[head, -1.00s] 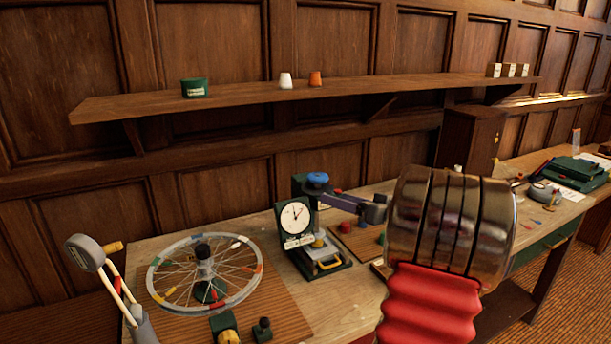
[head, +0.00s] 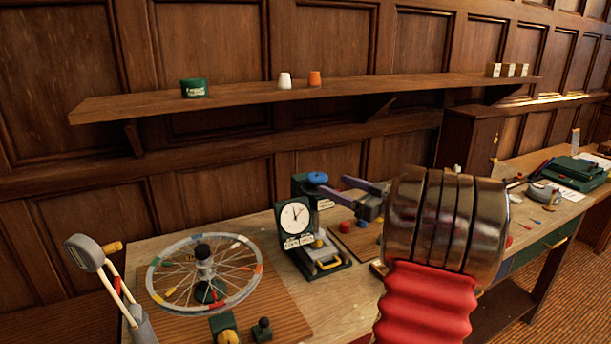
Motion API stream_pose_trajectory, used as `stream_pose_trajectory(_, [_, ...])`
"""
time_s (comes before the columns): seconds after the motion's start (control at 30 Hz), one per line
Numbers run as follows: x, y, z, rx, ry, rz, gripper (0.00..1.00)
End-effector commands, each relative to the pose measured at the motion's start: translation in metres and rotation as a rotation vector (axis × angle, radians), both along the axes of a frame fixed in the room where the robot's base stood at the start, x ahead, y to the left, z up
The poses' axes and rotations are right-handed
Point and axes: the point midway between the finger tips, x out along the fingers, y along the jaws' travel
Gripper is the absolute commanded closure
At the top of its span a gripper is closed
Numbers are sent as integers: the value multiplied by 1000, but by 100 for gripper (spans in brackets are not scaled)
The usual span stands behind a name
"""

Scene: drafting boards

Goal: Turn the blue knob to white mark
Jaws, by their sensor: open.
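The white mark cannot be made out at this size. My gripper (head: 337,188) is open, just right of the knob, with its fingers pointing left toward it. The fingertips are close to the knob's right side; I cannot tell whether they touch it. Nothing shows between the fingers.
A spoked wheel (head: 205,272) on a stand is left of the device. A red knob (head: 346,227) is on a board at its right. A wooden shelf (head: 390,90) with small cups runs along the wall above.

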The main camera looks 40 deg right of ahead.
Motion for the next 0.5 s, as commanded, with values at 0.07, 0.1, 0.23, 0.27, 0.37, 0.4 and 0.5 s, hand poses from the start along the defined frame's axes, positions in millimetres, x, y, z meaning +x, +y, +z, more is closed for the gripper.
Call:
stream_pose_trajectory(0.07, [11,1,0,0,-1,4,33])
stream_pose_trajectory(0.1, [16,2,0,0,-2,3,33])
stream_pose_trajectory(0.23, [37,2,0,0,-1,4,33])
stream_pose_trajectory(0.27, [41,2,0,0,-1,4,33])
stream_pose_trajectory(0.37, [57,2,0,0,-1,4,33])
stream_pose_trajectory(0.4, [63,3,0,-1,-1,5,33])
stream_pose_trajectory(0.5, [79,3,0,1,-1,4,33])
